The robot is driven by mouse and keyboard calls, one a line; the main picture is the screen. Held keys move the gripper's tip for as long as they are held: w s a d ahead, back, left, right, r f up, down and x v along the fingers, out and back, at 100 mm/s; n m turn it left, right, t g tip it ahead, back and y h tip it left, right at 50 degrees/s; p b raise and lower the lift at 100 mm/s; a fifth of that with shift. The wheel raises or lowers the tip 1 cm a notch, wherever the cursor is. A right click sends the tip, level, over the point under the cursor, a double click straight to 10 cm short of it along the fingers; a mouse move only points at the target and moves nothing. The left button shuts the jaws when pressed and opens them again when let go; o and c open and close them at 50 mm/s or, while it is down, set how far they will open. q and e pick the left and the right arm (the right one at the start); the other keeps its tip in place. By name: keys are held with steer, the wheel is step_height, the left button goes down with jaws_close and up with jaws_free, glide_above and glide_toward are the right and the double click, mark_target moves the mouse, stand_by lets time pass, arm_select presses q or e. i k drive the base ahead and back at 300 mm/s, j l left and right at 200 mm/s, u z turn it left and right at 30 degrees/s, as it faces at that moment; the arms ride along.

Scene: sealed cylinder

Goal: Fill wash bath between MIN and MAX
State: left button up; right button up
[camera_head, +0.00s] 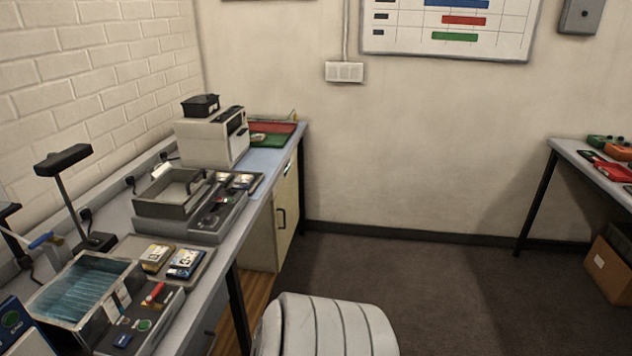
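An open rectangular metal bath (118,297) stands on the left workbench at the lower left. Its inside looks blue and ribbed, and I cannot tell how high any liquid stands in it. A small pale label is on its right wall, too small to read; I cannot make out MIN or MAX marks. A control panel (140,325) with a red part and a green button adjoins its right side. I cannot tell from labels which one is the wash bath. Neither gripper is in view.
A small blue-handled item (42,240) is behind the near bath, beside a black desk lamp (62,160). Small boxed items (186,263) lie between the tanks. A white machine (212,138) stands at the bench's far end. Another table (570,152) is right.

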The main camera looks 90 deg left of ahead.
mark_target(49, 233)
steer(key=j+u, duration=0.15)
steer(key=u, duration=3.85)
steer(key=j, duration=0.1)
